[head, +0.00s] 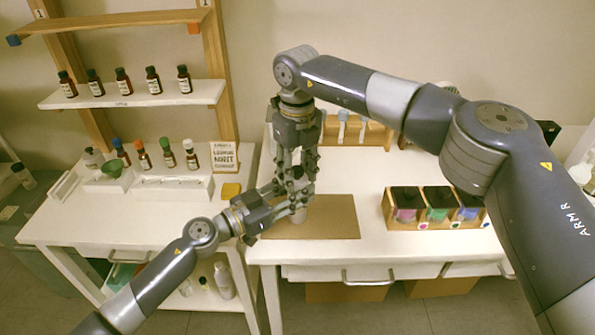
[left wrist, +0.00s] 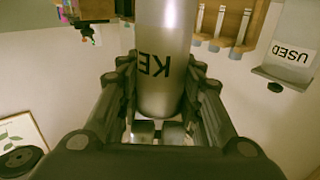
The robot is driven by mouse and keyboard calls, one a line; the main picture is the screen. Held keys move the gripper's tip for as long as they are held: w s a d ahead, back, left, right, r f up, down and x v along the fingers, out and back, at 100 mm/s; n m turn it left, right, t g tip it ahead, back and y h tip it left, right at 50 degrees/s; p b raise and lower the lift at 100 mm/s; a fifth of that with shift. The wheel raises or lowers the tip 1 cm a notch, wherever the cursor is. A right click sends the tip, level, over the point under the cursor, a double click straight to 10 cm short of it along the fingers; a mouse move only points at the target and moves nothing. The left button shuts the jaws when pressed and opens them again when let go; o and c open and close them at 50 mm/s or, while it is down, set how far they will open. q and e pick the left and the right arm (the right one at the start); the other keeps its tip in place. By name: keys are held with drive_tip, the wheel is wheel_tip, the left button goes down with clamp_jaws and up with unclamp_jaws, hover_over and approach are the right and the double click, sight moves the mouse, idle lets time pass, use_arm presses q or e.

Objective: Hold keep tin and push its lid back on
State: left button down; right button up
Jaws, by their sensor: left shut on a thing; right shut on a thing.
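The grey metal keep tin (left wrist: 163,55) is between the fingers of my left gripper (left wrist: 160,132), with the letters "KE" upside down on its side. In the head view my left gripper (head: 294,197) is shut on the tin, and a small pale part of the tin (head: 299,216) shows below its fingers, over the brown mat. My right gripper (head: 296,172) comes down from above, shut, directly over the left fingers. The lid is hidden by the right fingers, so I cannot tell how it sits on the tin.
The brown mat (head: 340,218) lies on the white right-hand table (head: 350,181). A wooden rack of dark-topped colored jars (head: 437,207) stands to the right, and a tube rack (head: 360,131) behind. Bottles, a sign (head: 223,156) and a yellow block (head: 231,191) are on the left table.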

use_arm(q)
drive_tip(key=shift+r, duration=0.15)
use_arm(e)
drive_tip(key=shift+f, duration=0.1)
use_arm(q)
drive_tip(key=shift+w, duration=0.1)
use_arm(e)
drive_tip(key=shift+r, duration=0.5)
idle(0.6)
drive_tip(key=shift+f, duration=0.45)
use_arm(q)
drive_tip(key=shift+s+d, duration=0.2)
drive_tip(key=shift+s, duration=0.05)
use_arm(e)
drive_tip(key=shift+d+f, duration=0.1)
drive_tip(key=shift+f, duration=0.4)
drive_tip(key=o, duration=0.6)
use_arm(q)
drive_tip(key=shift+a, duration=0.1)
drive_tip(key=shift+w+a, duration=0.15)
drive_tip(key=shift+w, duration=0.1)
use_arm(e)
drive_tip(key=shift+r, duration=0.15)
idle(0.4)
